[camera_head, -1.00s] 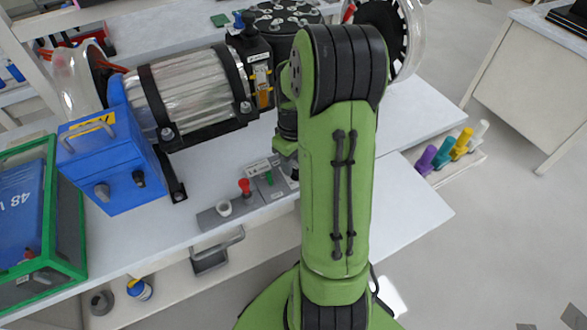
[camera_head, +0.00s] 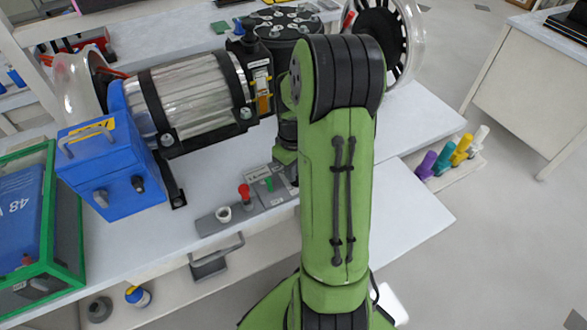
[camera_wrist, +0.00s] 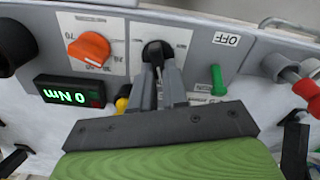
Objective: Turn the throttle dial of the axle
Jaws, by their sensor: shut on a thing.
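In the wrist view, my gripper (camera_wrist: 159,72) is shut on a black dial (camera_wrist: 158,50) that stands on a white label plate on the grey control panel (camera_wrist: 245,62). The fingers cover part of the dial and its label. To its left is an orange dial (camera_wrist: 88,48) beside a scale reading 70. Below that, a black display (camera_wrist: 70,92) shows "0 Nm" in green. In the head view, my arm hides the gripper and most of the panel. I cannot read which dial is marked as the throttle.
A green switch (camera_wrist: 217,80) and an OFF label (camera_wrist: 228,40) are right of the gripper. A red knob (camera_wrist: 306,88) stands farther right, and a yellow knob (camera_wrist: 122,104) sits close on the left. A blue box (camera_head: 108,170) and silver cylinder (camera_head: 200,95) stand on the bench.

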